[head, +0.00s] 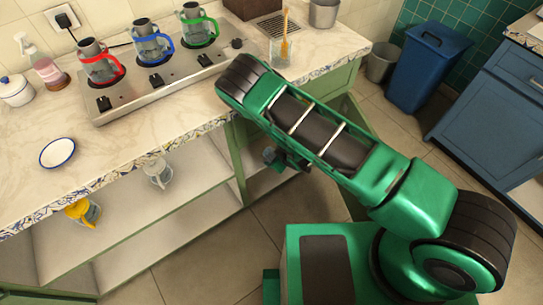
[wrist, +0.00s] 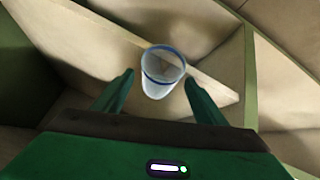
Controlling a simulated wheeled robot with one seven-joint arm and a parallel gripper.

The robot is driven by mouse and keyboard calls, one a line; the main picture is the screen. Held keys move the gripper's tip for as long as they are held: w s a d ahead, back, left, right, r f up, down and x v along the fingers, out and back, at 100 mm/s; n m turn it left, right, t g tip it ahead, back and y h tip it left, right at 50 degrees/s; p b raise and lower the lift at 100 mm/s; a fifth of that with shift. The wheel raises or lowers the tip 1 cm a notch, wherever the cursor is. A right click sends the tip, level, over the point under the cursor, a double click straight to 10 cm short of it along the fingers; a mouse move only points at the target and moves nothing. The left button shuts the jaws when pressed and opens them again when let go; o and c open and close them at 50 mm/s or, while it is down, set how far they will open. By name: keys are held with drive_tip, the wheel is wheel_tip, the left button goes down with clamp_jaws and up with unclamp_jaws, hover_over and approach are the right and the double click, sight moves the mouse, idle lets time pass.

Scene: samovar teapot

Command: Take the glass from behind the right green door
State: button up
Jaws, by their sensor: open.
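A clear glass (wrist: 162,85) with a blue rim stands on a pale shelf inside the cupboard in the wrist view. My gripper (wrist: 159,80) is open, with one green finger on each side of the glass in the picture. Nothing is held, and I cannot tell whether the fingertips reach around the glass. In the head view my gripper (head: 285,160) is low, at the cupboard front below the counter. This glass is hidden there. My arm covers much of the right cupboard, so I cannot make out its green door clearly.
The counter (head: 120,150) overhangs the shelves. A green post (head: 236,160) stands left of my gripper. A clear jug (head: 158,172) and a yellow jug (head: 82,212) are in the left cupboard. A tumbler with a brush (head: 283,48) stands on the counter near my arm.

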drive_tip(key=shift+w+a+f, duration=0.15)
drive_tip(key=shift+w+f, duration=0.1)
drive_tip(key=shift+f, duration=0.1)
drive_tip(key=c, duration=1.1)
drive_tip(key=shift+c, duration=0.2)
drive_tip(key=shift+r, duration=0.15)
